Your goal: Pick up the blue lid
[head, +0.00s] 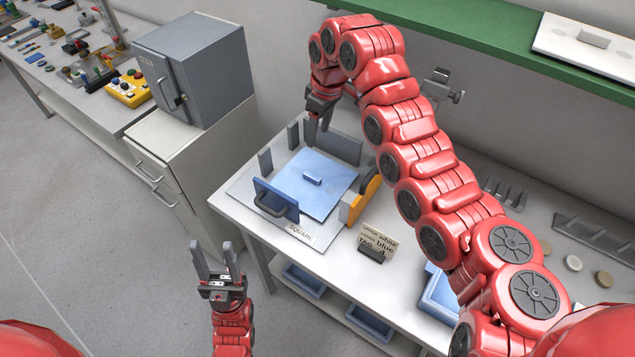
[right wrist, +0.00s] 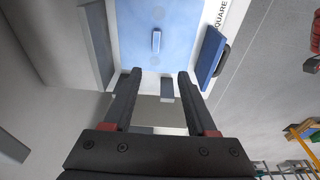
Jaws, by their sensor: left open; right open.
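The blue lid (head: 322,171) is a flat light-blue square with a small raised blue handle (head: 312,179) at its middle. It lies on the white table inside a fixture of upright plates. In the right wrist view the lid (right wrist: 180,25) and its handle (right wrist: 156,41) show beyond my fingertips. My right gripper (head: 318,125) is above the far left side of the fixture, apart from the lid; its open, empty fingers (right wrist: 157,78) also show in the right wrist view. My left gripper (head: 215,255) is open and empty, pointing up in front of the table's left end.
A dark blue plate with a black handle (head: 275,201) stands at the fixture's front left. An orange block (head: 360,202) stands at its right. Grey upright plates (head: 293,135) stand at the back. A sign (head: 379,242) stands in front; a green shelf (head: 480,35) hangs behind.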

